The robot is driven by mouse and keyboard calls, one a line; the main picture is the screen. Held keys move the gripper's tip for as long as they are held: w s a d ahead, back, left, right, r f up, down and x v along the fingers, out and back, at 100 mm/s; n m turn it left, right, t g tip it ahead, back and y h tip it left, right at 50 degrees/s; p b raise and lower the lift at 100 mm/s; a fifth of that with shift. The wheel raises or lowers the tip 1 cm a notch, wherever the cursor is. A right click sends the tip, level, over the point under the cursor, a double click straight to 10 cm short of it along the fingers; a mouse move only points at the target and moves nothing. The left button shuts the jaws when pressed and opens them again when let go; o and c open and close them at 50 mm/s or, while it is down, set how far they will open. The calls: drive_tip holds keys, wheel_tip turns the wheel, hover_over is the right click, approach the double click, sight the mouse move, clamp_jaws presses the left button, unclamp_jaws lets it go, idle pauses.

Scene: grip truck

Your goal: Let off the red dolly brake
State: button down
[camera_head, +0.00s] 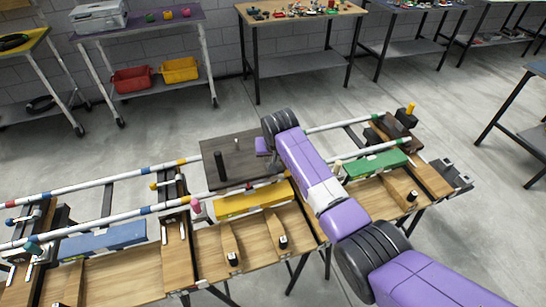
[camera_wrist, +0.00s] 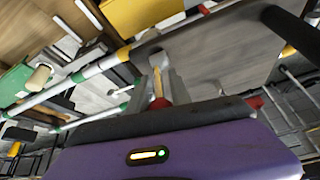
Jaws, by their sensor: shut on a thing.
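The dolly (camera_head: 228,150) is a dark flat platform on the white rails, with upright dark posts on top. It fills the upper right of the wrist view (camera_wrist: 215,55). In the wrist view, my gripper's grey fingers (camera_wrist: 157,75) are closed around a slim tan lever (camera_wrist: 157,86) with a red part (camera_wrist: 161,103), at the near end of the dolly. How far the lever is tilted cannot be told. In the head view, my purple arm hides the fingers and the lever; only part of the purple hand (camera_head: 262,146) shows beside the platform's right edge.
White rails with coloured bands run along the wooden bench (camera_head: 130,280). A yellow block (camera_head: 250,200), a green block (camera_head: 376,165) and a blue block (camera_head: 103,241) lie along the near rail. Tables with small items stand behind; grey floor lies between.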

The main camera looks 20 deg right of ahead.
drive_tip(key=shift+w+f+g, duration=0.15)
drive_tip(key=shift+g, duration=0.45)
drive_tip(key=c, duration=1.2)
unclamp_jaws()
drive_tip(key=shift+w, duration=0.1)
drive_tip(key=shift+v, duration=3.9)
